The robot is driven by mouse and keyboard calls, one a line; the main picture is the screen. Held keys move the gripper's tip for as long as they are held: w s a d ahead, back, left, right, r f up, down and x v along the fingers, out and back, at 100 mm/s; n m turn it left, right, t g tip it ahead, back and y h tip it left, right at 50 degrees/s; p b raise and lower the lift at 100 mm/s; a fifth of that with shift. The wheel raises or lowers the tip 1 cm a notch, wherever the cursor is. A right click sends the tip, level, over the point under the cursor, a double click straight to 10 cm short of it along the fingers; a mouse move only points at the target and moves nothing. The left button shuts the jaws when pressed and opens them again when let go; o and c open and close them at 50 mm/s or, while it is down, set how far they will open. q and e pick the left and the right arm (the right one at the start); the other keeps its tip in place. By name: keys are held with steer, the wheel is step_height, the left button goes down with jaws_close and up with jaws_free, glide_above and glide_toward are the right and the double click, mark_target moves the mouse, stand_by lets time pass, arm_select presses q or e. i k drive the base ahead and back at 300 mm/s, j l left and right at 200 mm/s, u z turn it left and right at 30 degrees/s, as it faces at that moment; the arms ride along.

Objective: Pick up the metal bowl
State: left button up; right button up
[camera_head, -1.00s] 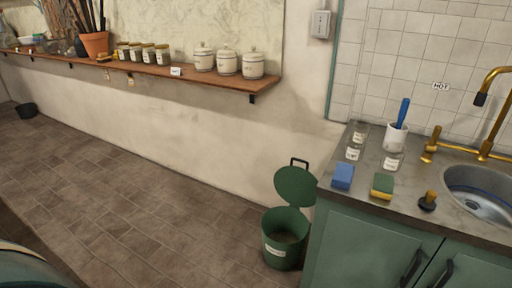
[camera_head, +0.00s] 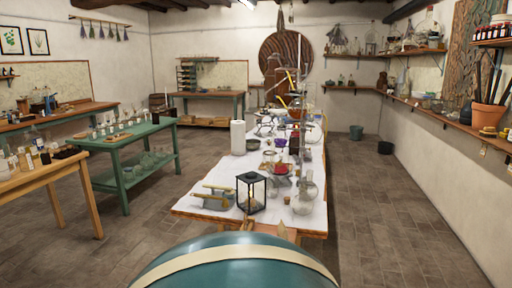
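No metal bowl can be made out for sure. A small grey metallic vessel (camera_head: 217,201) with brass-coloured bars over it sits at the near left of the long white-topped table (camera_head: 192,208); I cannot tell whether it is the bowl. It stands left of a black lantern (camera_head: 251,193). Small dishes with red contents lie further back, too small to tell their material. Neither of my grippers is in view.
A clear glass flask (camera_head: 305,195) and a white paper roll (camera_head: 238,137) stand on the long table. A green table (camera_head: 122,142) and a wooden table (camera_head: 40,176) are to the left. Open tiled floor (camera_head: 385,215) lies to the right.

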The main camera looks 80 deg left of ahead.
mark_target(258, 142)
steer(key=u, duration=2.65)
steer(key=z, duration=2.8)
steer(key=u, duration=2.8)
